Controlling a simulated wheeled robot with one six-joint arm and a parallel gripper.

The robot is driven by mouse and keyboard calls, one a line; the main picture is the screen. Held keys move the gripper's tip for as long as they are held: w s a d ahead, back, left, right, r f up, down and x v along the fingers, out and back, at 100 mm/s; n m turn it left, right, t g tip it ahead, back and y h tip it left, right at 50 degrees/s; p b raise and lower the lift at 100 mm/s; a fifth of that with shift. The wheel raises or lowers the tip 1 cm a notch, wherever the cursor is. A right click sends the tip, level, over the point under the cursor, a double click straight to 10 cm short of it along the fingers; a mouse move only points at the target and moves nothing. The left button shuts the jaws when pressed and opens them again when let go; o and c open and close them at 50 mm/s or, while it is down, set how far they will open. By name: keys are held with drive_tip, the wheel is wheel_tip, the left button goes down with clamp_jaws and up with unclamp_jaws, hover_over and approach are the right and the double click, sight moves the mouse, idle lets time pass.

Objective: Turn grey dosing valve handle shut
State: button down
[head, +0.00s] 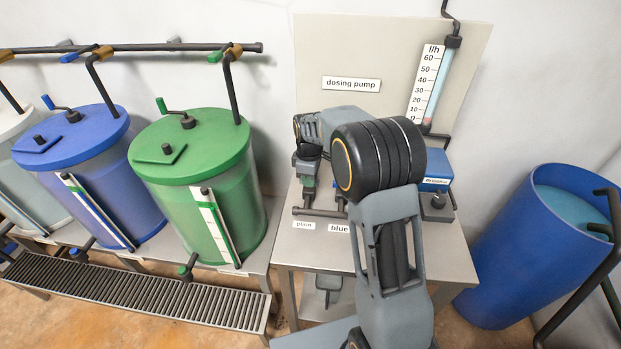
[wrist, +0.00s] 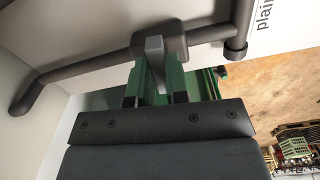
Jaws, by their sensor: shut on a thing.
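The grey dosing valve handle (wrist: 154,48) shows in the wrist view as a short light-grey lever on the dark valve body (wrist: 174,38). My gripper (wrist: 155,80), with green and dark fingers, is shut on the handle, one finger on each side. The lever stands roughly in line with the fingers, across the dark pipe. In the head view my gripper (head: 307,181) is by the pipe above the "plain" label (head: 303,225). The handle cannot be made out there, and my arm hides part of the pump area.
A "blue" label (head: 338,228) and a blue box (head: 436,170) are close to my arm on the bench (head: 290,252). A flow gauge (head: 436,85) stands behind. Green (head: 192,145) and blue (head: 75,140) tanks are left; a blue barrel (head: 510,260) is right.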

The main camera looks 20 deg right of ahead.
drive_tip(key=shift+n, duration=0.6)
drive_tip(key=shift+a, duration=0.1)
drive_tip(key=c, duration=1.1)
unclamp_jaws()
drive_tip(key=shift+r, duration=0.15)
wheel_tip(320, 180, up, 14)
drive_tip(key=shift+f, duration=0.2)
